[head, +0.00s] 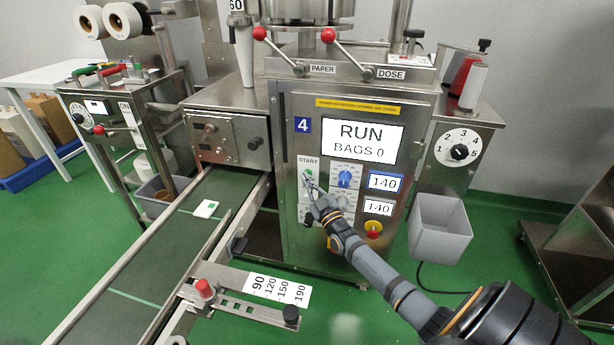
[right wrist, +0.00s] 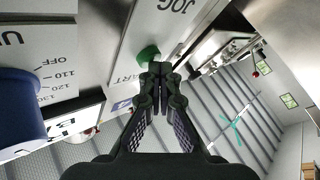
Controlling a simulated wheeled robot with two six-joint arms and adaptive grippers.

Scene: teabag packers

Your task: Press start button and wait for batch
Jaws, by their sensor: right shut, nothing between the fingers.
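The packing machine's steel front panel carries a display (head: 360,140) reading RUN and BAGS 0. The green start button (head: 308,173) is on the panel under the START label, and it also shows in the right wrist view (right wrist: 148,54). My right gripper (head: 312,188) is shut and empty, its tips right by the green button. It shows in the right wrist view (right wrist: 161,72) with the button just past the fingertips; I cannot tell whether they touch. A white teabag packet (head: 205,209) with a green mark lies on the conveyor belt (head: 150,262). My left gripper is not in view.
Beside the button are a blue dial (head: 345,178) and two readouts showing 140. A yellow-ringed red stop knob (head: 373,229) sits lower right. Red-knobbed levers stick out above the display. A grey bin (head: 439,228) hangs at the machine's right side.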

